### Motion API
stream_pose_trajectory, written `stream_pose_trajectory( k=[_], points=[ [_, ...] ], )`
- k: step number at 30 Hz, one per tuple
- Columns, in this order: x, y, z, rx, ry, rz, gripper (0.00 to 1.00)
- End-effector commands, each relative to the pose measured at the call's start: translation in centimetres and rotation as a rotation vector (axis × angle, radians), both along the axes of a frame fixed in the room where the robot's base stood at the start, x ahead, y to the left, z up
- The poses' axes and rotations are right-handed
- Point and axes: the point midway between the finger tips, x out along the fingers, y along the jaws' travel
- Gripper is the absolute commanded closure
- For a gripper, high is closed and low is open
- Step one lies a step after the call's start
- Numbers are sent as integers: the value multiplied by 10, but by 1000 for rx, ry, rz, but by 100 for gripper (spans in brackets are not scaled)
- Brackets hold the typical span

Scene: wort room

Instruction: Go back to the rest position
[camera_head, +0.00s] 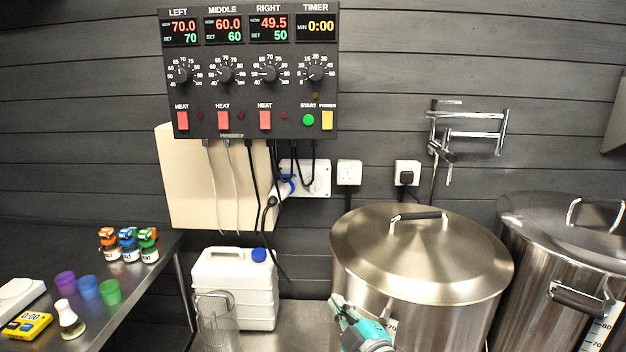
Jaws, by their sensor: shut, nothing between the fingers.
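My gripper (341,309) shows at the bottom of the head view, just right of the middle, at the end of my teal and grey arm. Its fingers are small in the picture; they are shut with nothing between them. It is in front of the lower left side of the large lidded steel pot (422,255) and hides part of that pot's wall. I cannot tell how far it is from the pot. The rest of my arm is mostly below the picture's edge.
The control panel (250,70) hangs on the wall. A second pot (570,235) stands right. A white canister (232,285) and a clear cylinder (216,325) stand left of my gripper. The left bench (120,315) holds jars, cups, a flask and a yellow timer.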

Motion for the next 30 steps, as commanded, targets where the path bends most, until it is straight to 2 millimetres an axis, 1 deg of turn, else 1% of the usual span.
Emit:
stream_pose_trajectory(
  k=[1,6,9,11,12,14,15,17,22,26,27,29,30],
  points=[
    [-12,-7,-21,26,28,-20,100],
    [-49,-28,-73,122,94,-88,100],
    [-74,-40,-101,176,129,-127,100],
    [-90,-47,-115,208,148,-150,100],
    [-101,-51,-125,229,161,-165,100],
    [-118,-58,-138,259,178,-187,100],
    [-130,-62,-146,280,190,-201,100],
    [-147,-69,-158,308,206,-223,100],
    [-200,-85,-185,392,248,-282,100],
    [-241,-96,-199,452,276,-324,100],
    [-254,-99,-203,471,285,-335,100],
    [-273,-104,-207,497,295,-352,100],
    [-285,-106,-209,515,302,-363,100]
  ],
)
